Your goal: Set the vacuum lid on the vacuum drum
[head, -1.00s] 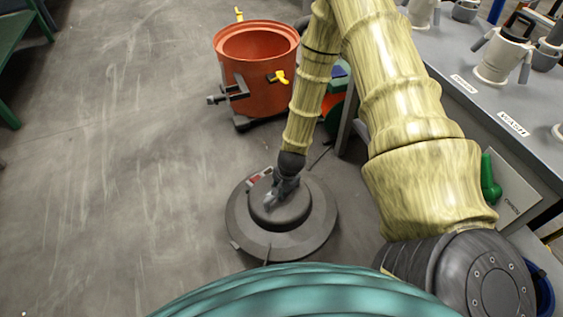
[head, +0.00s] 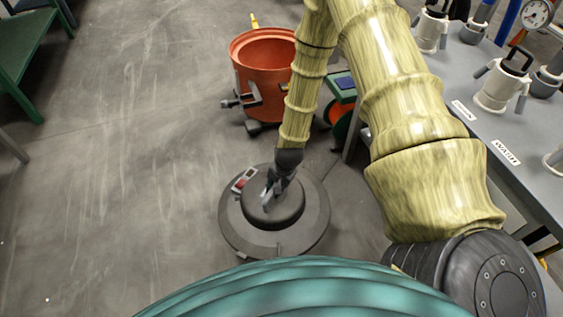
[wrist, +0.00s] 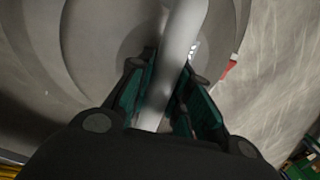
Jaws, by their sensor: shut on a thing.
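The vacuum lid (head: 303,221) is a round dark grey disc with a raised dome and a red-and-grey switch on top. My gripper (head: 272,190) is over its middle in the head view, shut on the lid's light grey handle. In the wrist view the handle bar (wrist: 182,50) runs between the fingers of my gripper (wrist: 163,100), with the lid's grey top (wrist: 100,40) behind. Whether the lid touches the floor is hard to tell. The vacuum drum (head: 262,82) is an open orange tub with dark latches, upright beyond the lid; my arm hides its right side.
A grey bench (head: 474,120) with white jugs (head: 502,85) runs along the right. A green-and-red object (head: 342,110) stands between drum and bench. A green bench (head: 30,50) is at the far left. The floor (head: 120,170) on the left is clear.

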